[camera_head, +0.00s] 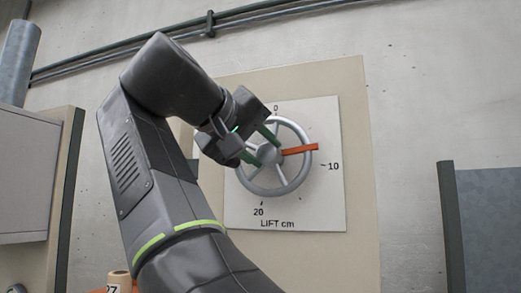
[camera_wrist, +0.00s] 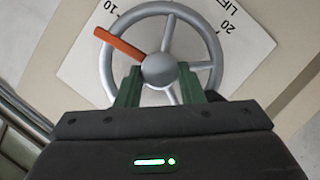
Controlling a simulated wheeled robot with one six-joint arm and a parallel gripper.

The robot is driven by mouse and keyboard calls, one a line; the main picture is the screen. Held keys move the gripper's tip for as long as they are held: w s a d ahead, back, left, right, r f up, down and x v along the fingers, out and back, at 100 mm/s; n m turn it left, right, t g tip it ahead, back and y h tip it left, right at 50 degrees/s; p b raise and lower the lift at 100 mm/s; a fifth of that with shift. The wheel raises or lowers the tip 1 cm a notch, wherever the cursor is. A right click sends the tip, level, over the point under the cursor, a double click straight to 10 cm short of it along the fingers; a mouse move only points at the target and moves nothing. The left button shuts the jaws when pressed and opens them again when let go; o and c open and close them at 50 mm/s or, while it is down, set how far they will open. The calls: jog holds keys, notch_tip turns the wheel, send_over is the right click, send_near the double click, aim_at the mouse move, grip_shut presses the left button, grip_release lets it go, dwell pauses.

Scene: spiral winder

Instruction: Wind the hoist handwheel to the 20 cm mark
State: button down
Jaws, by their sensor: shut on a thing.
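The grey spoked handwheel (camera_head: 271,190) is mounted on a white dial plate (camera_head: 328,210) marked 0, 10, 20 and "LIFT cm". Its orange pointer (camera_head: 300,150) points right, a little above the 10 mark (camera_head: 334,166). The 20 mark (camera_head: 258,212) is at the lower left of the plate. My gripper (camera_head: 262,146) is at the wheel's upper left, its green fingers shut on the handwheel near the hub. In the wrist view the fingers (camera_wrist: 160,88) stand below the hub (camera_wrist: 160,70); the exact contact is partly hidden.
A beige backing panel (camera_head: 360,100) carries the plate on a concrete wall. A grey cabinet (camera_head: 30,180) stands at left and a dark-edged grey panel (camera_head: 490,220) at lower right. Pipes (camera_head: 270,12) run along the wall above. A tan object (camera_head: 118,282) shows at the lower left.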

jog(key=m+y, duration=0.1)
jog(key=m, duration=0.1)
jog(key=m+y, duration=0.1)
jog(key=shift+d+m+y, duration=0.2)
jog(key=shift+m+y, duration=0.1)
jog(key=shift+m, duration=0.1)
jog(key=m+y, duration=0.2)
jog(key=m, duration=0.1)
jog(key=m+t+b, duration=0.1)
jog(key=shift+s+d+f+y, duration=0.1)
jog(key=shift+s+d+y, duration=0.05)
jog(key=shift+d+y, duration=0.2)
jog(key=m+t+y+b, duration=0.1)
jog(key=m, duration=0.1)
jog(key=m+y+b, duration=0.1)
jog(key=m+b, duration=0.1)
jog(key=shift+s+d+f+m+t+y, duration=0.1)
jog(key=shift+d+f+m+t+y, duration=0.1)
jog(key=shift+m+t+y, duration=0.2)
jog(key=shift+f+m+t+y+b, duration=0.1)
jog(key=shift+m+t+y+b, duration=0.3)
jog(key=shift+m+b, duration=0.5)
jog(key=shift+m+t+y+b, duration=0.35)
jog(key=shift+m+b, duration=0.3)
jog(key=shift+m, duration=0.45)
jog(key=c, duration=1)
grip_release()
jog(key=shift+o, duration=0.2)
jog(key=shift+d, duration=0.1)
